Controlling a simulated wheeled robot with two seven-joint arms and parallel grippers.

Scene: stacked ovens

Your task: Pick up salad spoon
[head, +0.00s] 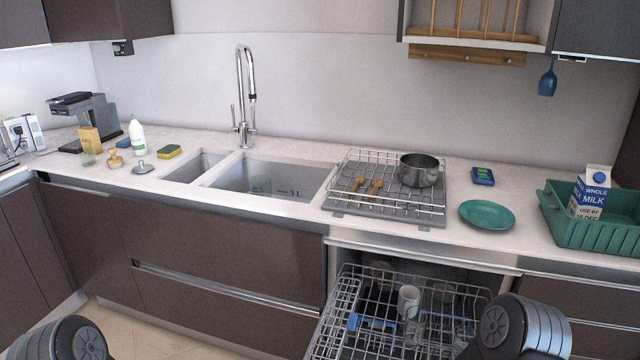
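Two small wooden utensils lie in the wire dish rack (340,207) on the counter, right of the sink. The left wooden utensil (357,184) and the right wooden utensil (376,187) are side by side, left of a metal pot (418,170). They are too small to tell which one is the salad spoon. Only rounded dark links of my two arms show at the bottom left and bottom right. Neither gripper is in view.
Below the rack, an open dishwasher with a pulled-out wire basket (345,300) holds a white cup (408,300). A green plate (487,214) and a green crate (590,232) with a milk carton (591,193) stand to the right. The sink (285,177) is left.

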